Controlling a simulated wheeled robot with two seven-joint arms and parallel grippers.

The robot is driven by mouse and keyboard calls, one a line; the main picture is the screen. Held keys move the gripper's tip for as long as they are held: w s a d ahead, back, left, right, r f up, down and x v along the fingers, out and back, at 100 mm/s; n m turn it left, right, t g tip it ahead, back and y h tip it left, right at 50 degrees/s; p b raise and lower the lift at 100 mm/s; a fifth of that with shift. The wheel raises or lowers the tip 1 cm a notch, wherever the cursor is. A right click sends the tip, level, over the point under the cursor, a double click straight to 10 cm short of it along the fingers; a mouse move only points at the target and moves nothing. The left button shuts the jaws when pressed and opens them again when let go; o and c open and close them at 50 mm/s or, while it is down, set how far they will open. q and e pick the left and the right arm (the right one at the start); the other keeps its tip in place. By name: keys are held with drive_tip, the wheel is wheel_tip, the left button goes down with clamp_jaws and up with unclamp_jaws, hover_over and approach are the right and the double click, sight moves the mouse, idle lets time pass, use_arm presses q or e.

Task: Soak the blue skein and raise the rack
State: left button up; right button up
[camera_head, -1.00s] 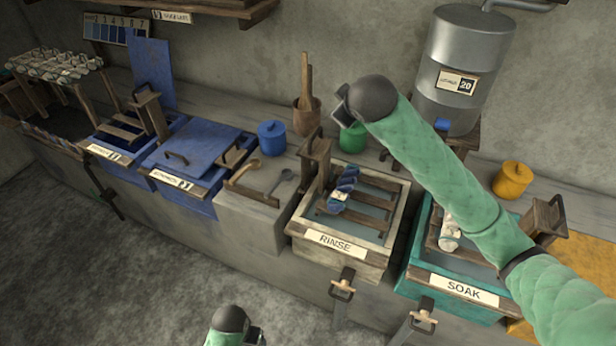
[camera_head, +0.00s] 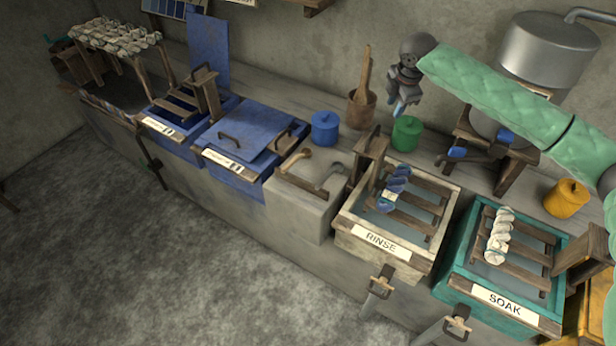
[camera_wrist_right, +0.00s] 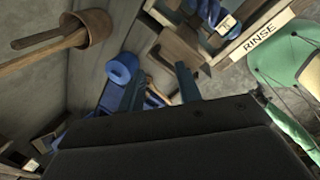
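The blue skein (camera_head: 397,180), with a pale band, lies across the slatted wooden rack (camera_head: 412,221) in the RINSE vat (camera_head: 348,236). It also shows at the top of the right wrist view (camera_wrist_right: 214,14). A white skein (camera_head: 499,237) lies on the rack (camera_head: 532,255) in the teal SOAK vat (camera_head: 457,280). My right gripper (camera_head: 400,106) is above the counter behind the RINSE vat, pointing down, near the green pot. Its two fingers stand apart and empty in the right wrist view (camera_wrist_right: 161,88). My left gripper is out of view.
A green pot (camera_head: 406,133), a blue pot (camera_head: 324,128) and a mortar with pestle (camera_head: 361,111) stand behind the vats. A yellow pot (camera_head: 566,198) is at right. A blue lid (camera_head: 240,142) covers one vat. A metal tank (camera_head: 550,48) stands behind my right arm.

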sight(374, 132)
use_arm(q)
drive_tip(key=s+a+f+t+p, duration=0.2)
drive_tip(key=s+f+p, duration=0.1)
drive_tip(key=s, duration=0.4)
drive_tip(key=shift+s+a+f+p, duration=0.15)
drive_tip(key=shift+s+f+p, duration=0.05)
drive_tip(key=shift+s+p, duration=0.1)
use_arm(e)
drive_tip(key=shift+a+f+n+g+y, duration=0.25)
drive_tip(key=shift+a+f+n, duration=0.45)
drive_tip(key=shift+f+n, duration=0.8)
drive_tip(key=shift+a+f+n+g+y, duration=0.3)
drive_tip(key=shift+a+f+n, duration=0.35)
drive_tip(key=shift+f+n, duration=0.75)
drive_tip(key=shift+a+f+n+g+y, duration=0.25)
drive_tip(key=shift+a+f+n, duration=0.45)
drive_tip(key=shift+f+n, duration=0.8)
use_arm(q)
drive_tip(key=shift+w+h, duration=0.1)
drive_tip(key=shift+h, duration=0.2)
use_arm(e)
clamp_jaws()
